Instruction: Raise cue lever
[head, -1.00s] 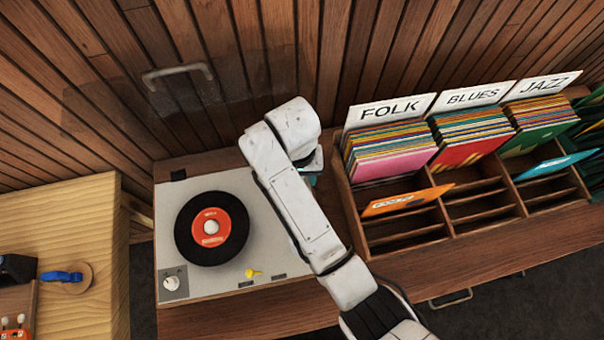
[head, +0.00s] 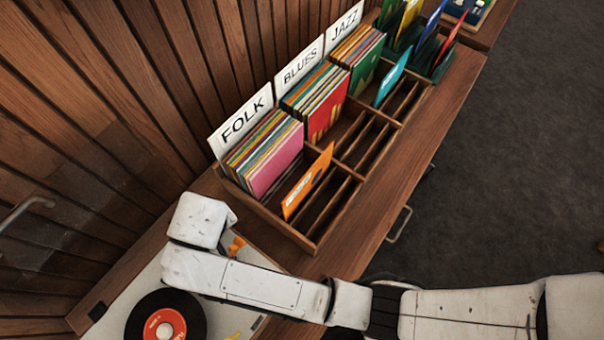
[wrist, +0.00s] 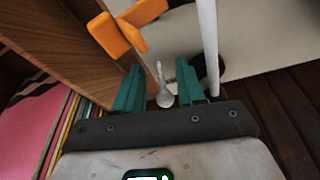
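The turntable (head: 122,296) with its black record (head: 193,312) is partly in the lower left of the head view. In the wrist view its pale top (wrist: 268,32) fills the upper right. My gripper (wrist: 158,72) has two teal fingers, open and apart. A small silver lever with a rounded end (wrist: 165,98) shows between them, with no clear contact; I cannot tell for sure that it is the cue lever. An orange two-part piece (wrist: 128,28) is beyond the left finger; orange also shows beside my arm in the head view (head: 237,246). A white rod (wrist: 208,45) passes by the right finger.
A wooden record rack (head: 312,246) with FOLK, BLUES and JAZZ cards stands to the right of the turntable. Slatted wood wall (head: 90,110) lies behind. The dark floor (head: 500,180) at right is clear.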

